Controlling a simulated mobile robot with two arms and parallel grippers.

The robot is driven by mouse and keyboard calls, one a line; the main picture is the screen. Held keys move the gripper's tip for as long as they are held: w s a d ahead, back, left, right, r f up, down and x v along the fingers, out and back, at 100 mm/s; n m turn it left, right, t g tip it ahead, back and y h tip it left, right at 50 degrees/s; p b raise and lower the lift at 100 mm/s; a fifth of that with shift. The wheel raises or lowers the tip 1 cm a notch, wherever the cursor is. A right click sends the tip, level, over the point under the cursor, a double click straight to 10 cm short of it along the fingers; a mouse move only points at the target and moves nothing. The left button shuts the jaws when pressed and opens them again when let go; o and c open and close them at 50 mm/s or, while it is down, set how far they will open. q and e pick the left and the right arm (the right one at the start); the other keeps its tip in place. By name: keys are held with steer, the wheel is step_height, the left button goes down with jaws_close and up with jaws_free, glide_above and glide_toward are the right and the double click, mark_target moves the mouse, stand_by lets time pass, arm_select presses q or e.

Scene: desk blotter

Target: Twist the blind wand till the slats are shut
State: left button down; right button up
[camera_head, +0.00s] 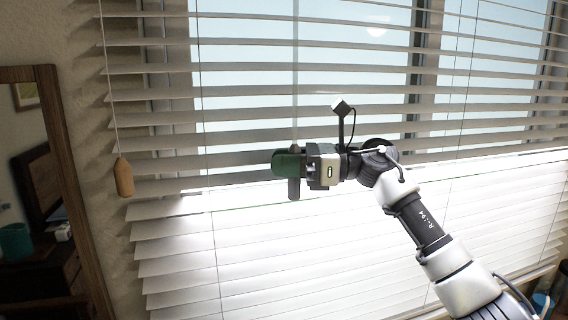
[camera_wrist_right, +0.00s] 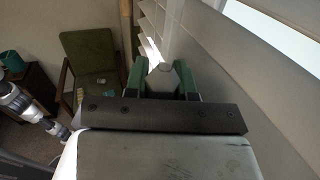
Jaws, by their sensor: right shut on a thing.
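The window blind (camera_head: 180,250) fills most of the head view. Its upper slats stand apart with bright window glass showing between them; the lower slats look white and closely overlapped. The thin, clear blind wand (camera_head: 295,75) hangs straight down in front of the slats, and its dark lower end (camera_head: 294,190) sticks out below my right gripper (camera_head: 292,163). The right gripper is shut on the wand. In the right wrist view, the grey faceted wand (camera_wrist_right: 161,76) sits between the two green fingers.
A pull cord with a wooden tassel (camera_head: 124,178) hangs at the blind's left edge. A wood-framed mirror (camera_head: 75,190) stands at the far left. The wrist view shows a green chair (camera_wrist_right: 92,55) and a teal cup (camera_wrist_right: 12,61). The slats are close beside the gripper.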

steer(key=shift+s+d+r+n+g+h+p, duration=0.15)
steer(key=shift+n+g+h+p, duration=0.2)
steer(key=shift+n+g+p, duration=0.8)
steer(key=shift+s+a+f+n+g+h+p, duration=0.25)
steer(key=shift+n+g, duration=0.45)
steer(key=shift+g, duration=1)
steer(key=shift+s+d+r+n+g+h+p, duration=0.15)
steer(key=shift+n+g+h+p, duration=0.25)
steer(key=shift+n+g+p, duration=0.8)
steer(key=shift+w+m+g+b, duration=0.1)
steer(key=shift+m+g+b, duration=0.15)
steer(key=shift+b, duration=0.15)
steer(key=o, duration=0.9)
